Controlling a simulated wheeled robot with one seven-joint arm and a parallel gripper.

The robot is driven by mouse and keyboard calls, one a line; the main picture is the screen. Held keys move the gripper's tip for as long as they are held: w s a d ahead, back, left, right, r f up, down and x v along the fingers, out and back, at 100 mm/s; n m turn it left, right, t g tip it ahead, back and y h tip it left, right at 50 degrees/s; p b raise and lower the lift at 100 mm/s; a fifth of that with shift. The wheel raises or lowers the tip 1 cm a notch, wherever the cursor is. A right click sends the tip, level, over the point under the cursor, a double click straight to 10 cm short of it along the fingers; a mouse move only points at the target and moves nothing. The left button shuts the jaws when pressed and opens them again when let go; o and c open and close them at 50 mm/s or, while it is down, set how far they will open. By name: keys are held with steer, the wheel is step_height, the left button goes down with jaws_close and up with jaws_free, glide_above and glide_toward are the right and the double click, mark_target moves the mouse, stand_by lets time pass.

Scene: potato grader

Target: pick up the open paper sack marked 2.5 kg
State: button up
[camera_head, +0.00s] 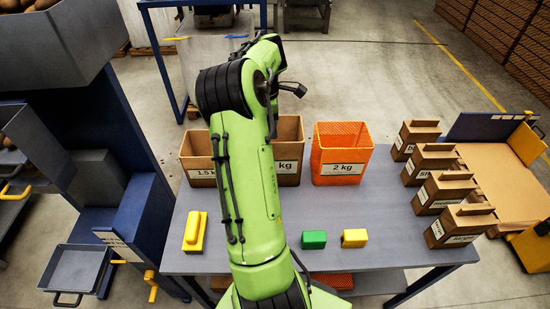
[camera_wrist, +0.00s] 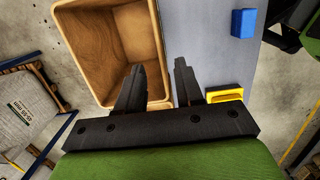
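A brown, box-shaped open sack (camera_head: 289,147) stands at the back of the grey table, partly behind my arm. Its label shows "kg"; the number is hidden. Another brown open sack (camera_head: 199,165), marked 1.5, stands left of my arm. In the wrist view, a brown open sack (camera_wrist: 100,40) is seen from above, empty inside. I cannot tell which one it is. My gripper (camera_wrist: 159,67) is open, with the sack's right wall between its fingers in the picture. Contact cannot be told.
An orange 2 kg sack (camera_head: 341,170) stands on the table (camera_head: 385,220) right of my arm. Yellow (camera_head: 195,231), green (camera_head: 314,239) and smaller yellow (camera_head: 354,238) blocks lie in front. Several labelled brown boxes (camera_head: 428,165) line the right side. A blue block (camera_wrist: 244,23) shows in the wrist view.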

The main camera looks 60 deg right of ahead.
mark_target(277, 149)
steer(key=f, duration=0.6)
steer(key=s+f, duration=0.1)
steer(key=f, duration=0.2)
steer(key=shift+s+d+f+b, duration=0.1)
steer(key=shift+d+f+b, duration=0.25)
steer(key=shift+b, duration=0.05)
steer(key=shift+r, duration=0.1)
jaws_close()
